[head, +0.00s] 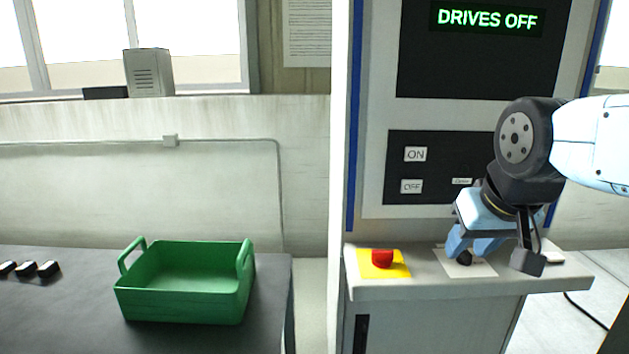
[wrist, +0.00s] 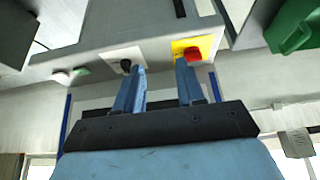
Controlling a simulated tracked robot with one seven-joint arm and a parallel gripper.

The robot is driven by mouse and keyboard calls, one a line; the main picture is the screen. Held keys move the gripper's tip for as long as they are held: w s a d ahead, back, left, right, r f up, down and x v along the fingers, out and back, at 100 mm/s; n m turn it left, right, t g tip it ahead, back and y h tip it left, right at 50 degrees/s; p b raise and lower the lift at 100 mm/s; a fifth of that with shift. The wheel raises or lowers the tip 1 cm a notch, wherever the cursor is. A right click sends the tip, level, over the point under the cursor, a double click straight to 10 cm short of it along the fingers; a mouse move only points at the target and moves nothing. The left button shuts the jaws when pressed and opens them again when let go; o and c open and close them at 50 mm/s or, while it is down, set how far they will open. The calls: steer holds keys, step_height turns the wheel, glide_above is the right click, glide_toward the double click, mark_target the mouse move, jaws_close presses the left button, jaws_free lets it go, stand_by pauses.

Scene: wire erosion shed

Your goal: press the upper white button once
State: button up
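The upper white button (head: 415,154), marked ON, is on the black panel (head: 440,205) of the cabinet in the head view. A second white button (head: 411,186), marked OFF, sits below it. The display (head: 487,19) above reads DRIVES OFF in green. My gripper (head: 473,250) points down over the cabinet's shelf, lower and to the right of both buttons and apart from them. In the wrist view its two blue fingers (wrist: 161,80) stand apart with nothing between them. Neither white button can be made out in the wrist view.
On the shelf (head: 425,289) are a red button (head: 382,258) on a yellow plate and a black knob (head: 464,258) on a white plate, close to my fingers. A green crate (head: 185,305) stands on the dark table at left. The space before the ON button looks clear.

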jaws_close()
stand_by(1.4)
